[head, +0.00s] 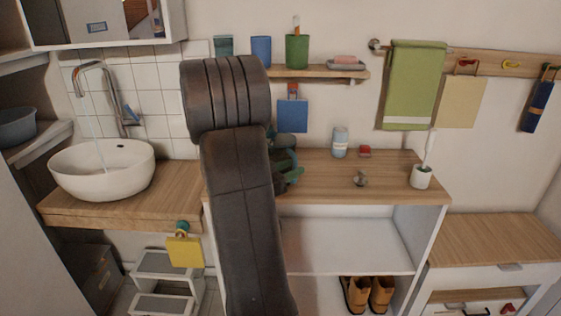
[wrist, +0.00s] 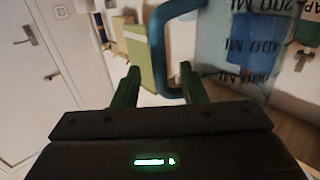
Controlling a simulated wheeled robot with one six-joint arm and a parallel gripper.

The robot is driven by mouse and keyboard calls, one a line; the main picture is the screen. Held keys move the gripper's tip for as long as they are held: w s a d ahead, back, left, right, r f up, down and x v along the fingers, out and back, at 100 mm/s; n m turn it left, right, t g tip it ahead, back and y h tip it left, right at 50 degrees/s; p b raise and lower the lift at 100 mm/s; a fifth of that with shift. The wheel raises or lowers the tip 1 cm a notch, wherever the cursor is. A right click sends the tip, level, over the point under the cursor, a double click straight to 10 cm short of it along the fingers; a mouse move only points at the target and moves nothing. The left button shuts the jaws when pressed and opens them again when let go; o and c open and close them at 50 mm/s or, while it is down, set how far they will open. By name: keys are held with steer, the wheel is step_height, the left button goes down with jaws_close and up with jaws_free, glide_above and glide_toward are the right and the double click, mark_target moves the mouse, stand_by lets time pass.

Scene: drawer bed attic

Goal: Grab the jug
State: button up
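The jug (wrist: 213,48) is close up in the wrist view, at the right. It is clear, with printed volume marks that appear upside down, and it has a thick blue handle (wrist: 158,50). My gripper (wrist: 158,72) is open, with one green finger on each side of the handle's upright part. The handle appears in line with the gap between the fingers; I cannot tell how deep it lies between them or whether either finger touches it. In the head view my dark arm covers the middle, and I cannot make out the jug there.
In the head view a wooden counter (head: 325,185) bears a pale blue cup (head: 340,142), a small red item (head: 365,151) and a white brush holder (head: 421,177). A wall shelf (head: 310,74) with cups is above. A white basin (head: 103,170) stands left. A green towel (head: 413,88) hangs right.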

steer(key=shift+x, duration=1.1)
jaws_close()
